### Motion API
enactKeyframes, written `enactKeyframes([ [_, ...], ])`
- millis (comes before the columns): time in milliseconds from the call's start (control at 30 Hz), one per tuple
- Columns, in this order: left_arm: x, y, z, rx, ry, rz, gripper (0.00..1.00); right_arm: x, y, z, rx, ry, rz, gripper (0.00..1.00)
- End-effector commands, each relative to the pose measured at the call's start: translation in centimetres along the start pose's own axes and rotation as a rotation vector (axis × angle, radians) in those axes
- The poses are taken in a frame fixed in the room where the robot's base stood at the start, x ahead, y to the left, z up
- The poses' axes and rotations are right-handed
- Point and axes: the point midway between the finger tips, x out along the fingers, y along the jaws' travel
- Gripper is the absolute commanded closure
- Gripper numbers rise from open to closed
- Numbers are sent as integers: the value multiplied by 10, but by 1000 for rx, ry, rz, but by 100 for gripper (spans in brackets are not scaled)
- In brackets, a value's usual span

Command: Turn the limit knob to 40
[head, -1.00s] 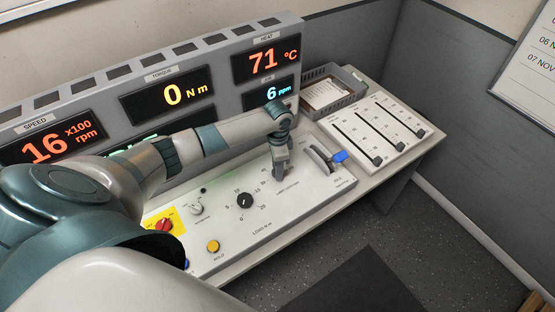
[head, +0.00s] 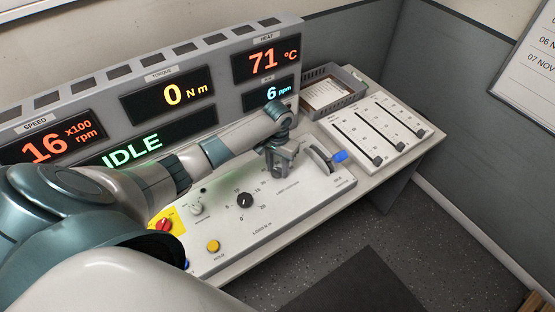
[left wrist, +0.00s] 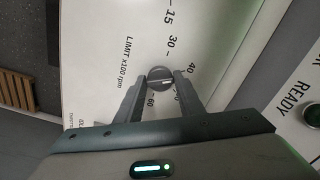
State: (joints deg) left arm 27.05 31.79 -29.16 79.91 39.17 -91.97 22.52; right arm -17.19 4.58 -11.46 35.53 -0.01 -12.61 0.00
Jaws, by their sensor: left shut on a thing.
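The limit knob (left wrist: 160,77) is a small round dark-grey knob in the left wrist view, on a white panel marked "LIMIT x100 rpm". Printed numbers 15, 30, 40 and 60 curve around it. My left gripper (left wrist: 161,84) has one finger on each side of the knob and is shut on it. The finger tips lie near the 40 and 60 marks. I cannot tell which number the knob's pointer is at. In the head view my left gripper (head: 280,168) is down at the panel and hides the knob. My right gripper is not in view.
A black load knob (head: 245,200), a yellow button (head: 213,246) and a red knob (head: 163,224) are to the left on the panel. A blue-handled lever (head: 340,156) stands close on the right. Beyond are a slider board (head: 377,131) and grey tray (head: 333,88).

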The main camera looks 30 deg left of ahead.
Motion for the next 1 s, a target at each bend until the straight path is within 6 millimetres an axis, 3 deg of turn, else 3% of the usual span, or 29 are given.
enactKeyframes([
  [600,-2,-1,-2,-61,5,0,88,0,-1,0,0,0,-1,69],
  [633,-2,-1,-2,-61,5,0,61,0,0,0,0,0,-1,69],
  [700,-2,-1,-2,-61,5,0,47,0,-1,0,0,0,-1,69],
  [1000,-1,0,-1,-60,2,0,47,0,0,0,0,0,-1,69],
])
